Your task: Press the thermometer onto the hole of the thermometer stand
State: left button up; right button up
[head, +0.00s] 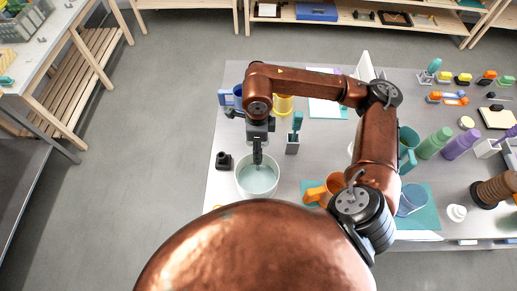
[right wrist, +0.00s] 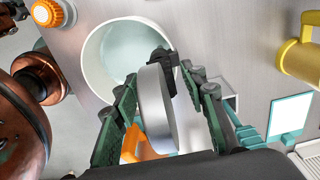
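My right gripper (right wrist: 162,78) is over the near rim of a white bowl (right wrist: 92,50). Its green-padded fingers stand on either side of a grey disc with a pale rim (right wrist: 158,110), which looks like the thermometer's dial, seen nearly edge-on; it appears to be pinched. A black piece (right wrist: 165,58) shows just past the disc at the bowl's rim; I cannot tell if it is the stand or part of the thermometer. In the head view the right gripper (head: 257,152) points down at the bowl (head: 241,185). The stem and any hole are hidden. My left gripper is not visible.
A small black block (head: 224,161) stands left of the bowl. A teal-handled tool (head: 297,122) in a white holder and a yellow mug (head: 283,104) stand behind.

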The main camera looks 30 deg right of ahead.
jog(key=shift+b, duration=0.35)
dwell(0.5)
jog(key=shift+c, duration=0.3)
grip_shut()
